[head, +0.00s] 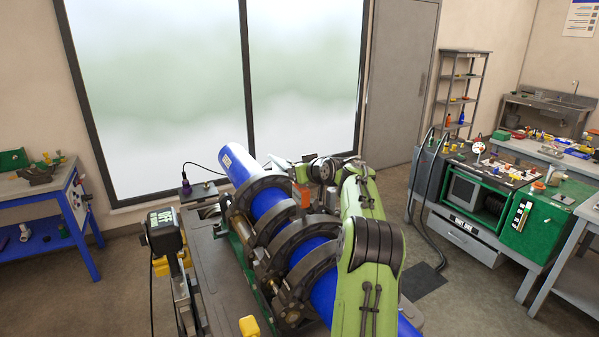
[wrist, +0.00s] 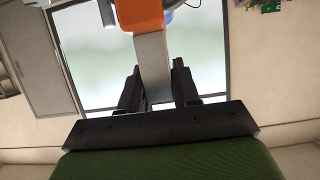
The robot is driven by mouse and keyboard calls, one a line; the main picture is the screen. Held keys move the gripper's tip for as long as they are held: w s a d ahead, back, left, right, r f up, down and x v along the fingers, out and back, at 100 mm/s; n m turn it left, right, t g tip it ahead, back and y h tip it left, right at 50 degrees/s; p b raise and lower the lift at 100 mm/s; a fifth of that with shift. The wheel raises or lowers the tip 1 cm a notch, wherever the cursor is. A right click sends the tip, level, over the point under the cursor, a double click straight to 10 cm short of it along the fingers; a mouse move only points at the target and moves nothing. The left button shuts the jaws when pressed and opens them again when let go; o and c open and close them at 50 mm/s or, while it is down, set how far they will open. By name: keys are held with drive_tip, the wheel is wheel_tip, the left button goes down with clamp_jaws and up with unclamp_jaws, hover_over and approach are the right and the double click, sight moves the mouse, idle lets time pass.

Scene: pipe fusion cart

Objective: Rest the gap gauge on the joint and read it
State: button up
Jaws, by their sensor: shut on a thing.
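The blue pipe (head: 266,199) lies in the dark ring clamps (head: 305,262) of the fusion machine, slanting from upper left to lower right. The joint between the clamps is too small and partly covered to make out. My gripper (wrist: 158,88) is shut on the grey stem of the gap gauge (wrist: 152,58), which has an orange block (wrist: 140,14) at its far end. In the head view the orange part (head: 301,196) shows just above and right of the pipe and clamps. I cannot tell whether the gauge touches the pipe, and no reading is legible.
My green arm covers the pipe's right side. A control unit (head: 163,232) on a post stands left of the machine. A bench with a green cabinet (head: 535,222) is at right, with cables down to the floor. A blue-legged table (head: 75,205) is at left.

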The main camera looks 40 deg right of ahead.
drive_tip(key=shift+f+b, duration=0.6)
drive_tip(key=shift+f, duration=0.25)
idle(2.5)
wheel_tip(320, 180, up, 8)
drive_tip(key=p, duration=0.6)
drive_tip(key=shift+f+p, duration=0.15)
drive_tip(key=shift+p, duration=0.2)
drive_tip(key=shift+f, duration=0.1)
idle(1.0)
